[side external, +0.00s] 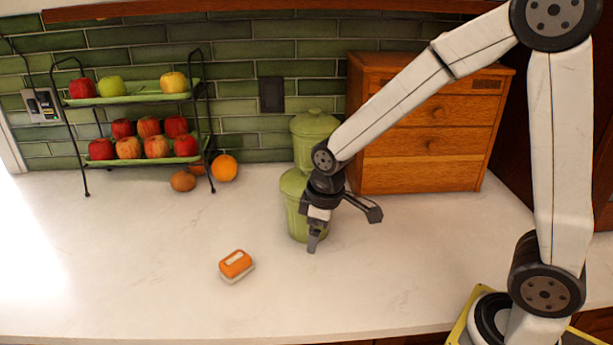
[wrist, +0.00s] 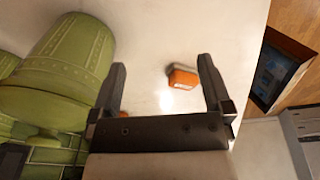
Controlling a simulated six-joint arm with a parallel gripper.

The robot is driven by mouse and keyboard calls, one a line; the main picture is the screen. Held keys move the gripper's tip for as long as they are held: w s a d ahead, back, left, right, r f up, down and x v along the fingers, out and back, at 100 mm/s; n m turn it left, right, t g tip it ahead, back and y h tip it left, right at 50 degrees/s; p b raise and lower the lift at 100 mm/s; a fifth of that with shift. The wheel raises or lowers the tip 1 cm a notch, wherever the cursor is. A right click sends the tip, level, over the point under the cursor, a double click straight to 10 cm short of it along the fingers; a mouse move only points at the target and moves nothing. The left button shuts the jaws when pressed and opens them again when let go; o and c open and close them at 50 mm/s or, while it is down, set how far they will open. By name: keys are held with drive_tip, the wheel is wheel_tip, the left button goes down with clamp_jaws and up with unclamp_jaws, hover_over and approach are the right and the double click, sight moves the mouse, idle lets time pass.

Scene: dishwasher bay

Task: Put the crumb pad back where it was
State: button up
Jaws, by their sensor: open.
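The crumb pad (side external: 236,265), an orange block with a pale label and a pale base, lies on the white counter left of my gripper in the side view. My gripper (side external: 342,230) is open and empty above the counter, in front of the green canisters. In the wrist view the crumb pad (wrist: 182,80) lies beyond the fingertips, between them and nearer the right one. My gripper (wrist: 160,75) is apart from it there, with its fingers wide open.
Green lidded canisters (side external: 294,190) stand close behind my gripper. A wooden drawer box (side external: 425,145) is at the back right. A two-tier fruit rack (side external: 135,98) is at the back left, with an orange (side external: 224,168) beside it. The front counter (side external: 130,270) is clear.

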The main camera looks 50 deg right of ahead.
drive_tip(key=s+d+f+m, duration=0.2)
drive_tip(key=s+m, duration=0.3)
drive_tip(key=s, duration=0.3)
drive_tip(key=shift+s+d+m+t, duration=0.3)
drive_tip(key=shift+s+d+t, duration=0.05)
drive_tip(key=shift+d+t, duration=0.1)
idle(0.6)
